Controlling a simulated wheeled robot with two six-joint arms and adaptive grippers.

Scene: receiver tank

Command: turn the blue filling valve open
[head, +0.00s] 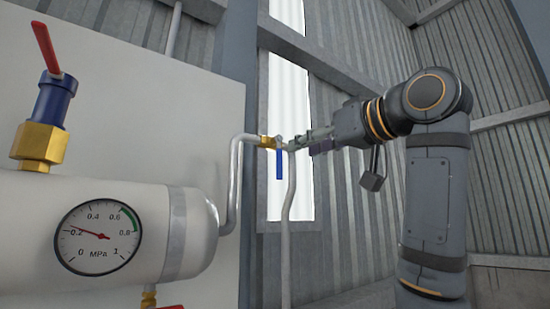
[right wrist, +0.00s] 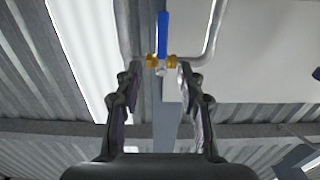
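The blue filling valve has a blue lever (head: 279,163) that hangs straight down, across the short level run of its brass body (head: 268,141). In the right wrist view the lever (right wrist: 162,35) points up the picture, above the brass body (right wrist: 160,61). My right gripper (head: 298,140) comes in from the right at the valve's height. In the right wrist view its two fingers (right wrist: 159,70) are spread, with nothing gripped between them. The valve body lies just beyond the tips; whether they touch it I cannot tell. My left gripper is not in view.
A white tank (head: 30,230) with a gauge (head: 99,236) near 0.2 MPa stands at left. A blue-and-brass fitting with a red lever (head: 46,48) tops it. Grey pipes (head: 235,185) run to and below the valve. A white panel (head: 150,110) stands behind; a corrugated wall is at right.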

